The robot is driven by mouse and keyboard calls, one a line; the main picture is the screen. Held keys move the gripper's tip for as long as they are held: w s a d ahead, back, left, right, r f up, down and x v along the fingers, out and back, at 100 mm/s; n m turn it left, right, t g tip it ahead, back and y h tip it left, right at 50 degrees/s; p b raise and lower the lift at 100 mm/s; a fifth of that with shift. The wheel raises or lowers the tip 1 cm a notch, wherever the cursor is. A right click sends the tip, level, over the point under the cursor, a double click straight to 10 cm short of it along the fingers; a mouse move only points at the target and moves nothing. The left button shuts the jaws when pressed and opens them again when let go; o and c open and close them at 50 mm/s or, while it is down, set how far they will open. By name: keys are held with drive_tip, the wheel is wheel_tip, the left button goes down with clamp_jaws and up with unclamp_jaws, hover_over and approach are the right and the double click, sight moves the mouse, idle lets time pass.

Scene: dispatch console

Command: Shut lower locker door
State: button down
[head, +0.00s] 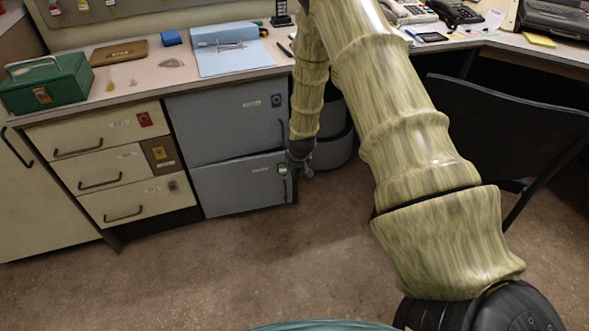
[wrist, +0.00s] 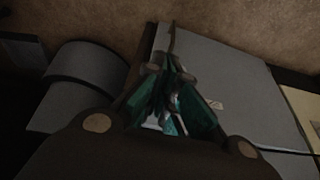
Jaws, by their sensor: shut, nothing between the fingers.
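The lower locker door (head: 238,187) is a grey panel under the grey upper locker door (head: 226,124). A thin dark gap runs along its top edge. It stands nearly flush with the cabinet front; I cannot tell whether it is fully shut. My gripper (head: 304,172) is at the door's right edge, by the handle side, pointing down. In the wrist view my gripper (wrist: 172,100) is shut and empty, its dark and teal fingers overlapping the grey door panel (wrist: 245,108). Whether the fingers touch the door is unclear.
Cream drawers (head: 112,165) stand left of the locker. Grey rounded bins (head: 335,145) stand under the desk to the right of my gripper. A black chair (head: 490,130) is at the right. The floor (head: 200,270) before the locker is clear.

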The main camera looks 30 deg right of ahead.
drive_tip(key=p+v, duration=0.1)
drive_tip(key=v, duration=0.5)
drive_tip(key=shift+d, duration=0.2)
drive_tip(key=c, duration=2)
unclamp_jaws()
drive_tip(key=shift+s+r, duration=0.25)
drive_tip(key=shift+c, duration=0.2)
drive_tip(key=shift+o, duration=1)
drive_tip(key=shift+a+f, duration=0.2)
drive_tip(key=w+a+f+m+t+h+b, duration=0.1)
drive_tip(key=a+f+t+b, duration=0.15)
drive_tip(key=f, duration=0.35)
drive_tip(key=w+a+f+t+h+b, duration=0.1)
drive_tip(key=w+a+f+b, duration=0.15)
drive_tip(key=f, duration=0.35)
drive_tip(key=m+t+h+b, duration=0.3)
drive_tip(key=m+h+b, duration=0.3)
drive_tip(key=h+b, duration=0.6)
approach(286, 201)
wheel_tip(286, 201, up, 4)
drive_tip(key=y, duration=0.1)
drive_tip(key=b+x, duration=0.1)
drive_tip(key=x, duration=0.2)
drive_tip(key=b+x, duration=0.2)
drive_tip(key=x, duration=0.2)
drive_tip(key=b+x, duration=0.2)
drive_tip(key=x, duration=0.1)
drive_tip(key=shift+d+r, duration=0.3)
